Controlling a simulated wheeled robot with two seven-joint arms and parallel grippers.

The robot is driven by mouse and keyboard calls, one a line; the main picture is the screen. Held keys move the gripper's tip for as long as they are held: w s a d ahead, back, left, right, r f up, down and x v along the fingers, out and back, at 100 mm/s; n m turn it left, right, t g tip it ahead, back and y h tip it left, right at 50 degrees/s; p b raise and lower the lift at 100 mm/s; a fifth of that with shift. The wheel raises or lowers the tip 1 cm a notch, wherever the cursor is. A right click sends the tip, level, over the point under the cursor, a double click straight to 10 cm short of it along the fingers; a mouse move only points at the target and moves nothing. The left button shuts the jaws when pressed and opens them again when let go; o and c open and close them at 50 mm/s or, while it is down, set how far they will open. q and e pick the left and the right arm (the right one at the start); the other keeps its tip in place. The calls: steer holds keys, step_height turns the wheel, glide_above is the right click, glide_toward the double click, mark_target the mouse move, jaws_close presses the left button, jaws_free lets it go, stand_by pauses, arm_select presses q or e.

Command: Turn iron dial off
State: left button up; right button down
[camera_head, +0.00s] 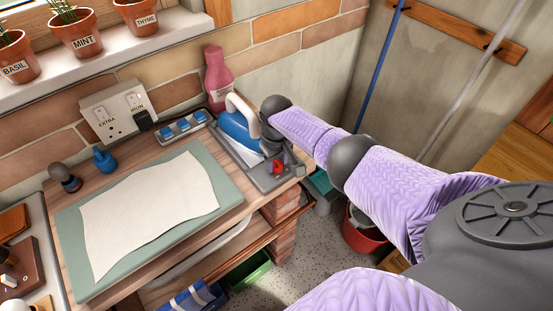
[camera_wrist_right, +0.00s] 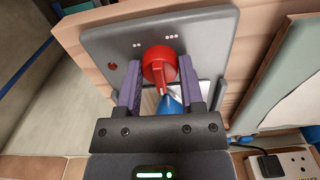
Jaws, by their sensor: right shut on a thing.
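The iron dial is a round red knob with a raised ridge; it shows in the right wrist view (camera_wrist_right: 159,64) and in the head view (camera_head: 278,167). It sits on a grey iron stand (camera_head: 262,181), whose plate fills the upper wrist view (camera_wrist_right: 205,40). My right gripper (camera_wrist_right: 160,82) is shut on the dial, one purple finger on each side. In the wrist view the dial's ridge points down toward the gripper. A blue and white iron (camera_head: 238,130) rests on the stand; its blue tip shows below the dial in the wrist view. My left gripper is out of view.
A pink bottle (camera_head: 216,78) stands behind the iron. A wall socket with switches (camera_head: 118,110) is at the left. A green mat (camera_head: 228,190) with a white cloth (camera_head: 150,205) covers much of the bench. A red bucket (camera_head: 362,236) stands on the floor.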

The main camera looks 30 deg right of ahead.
mark_target(276, 161)
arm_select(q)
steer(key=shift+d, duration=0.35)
arm_select(e)
steer(key=shift+n, duration=0.4)
steer(key=shift+c, duration=2.4)
jaws_free()
steer(key=shift+r, duration=0.4)
step_height(276, 161, up, 9)
steer(key=p, duration=0.5)
steer(key=shift+r, duration=0.15)
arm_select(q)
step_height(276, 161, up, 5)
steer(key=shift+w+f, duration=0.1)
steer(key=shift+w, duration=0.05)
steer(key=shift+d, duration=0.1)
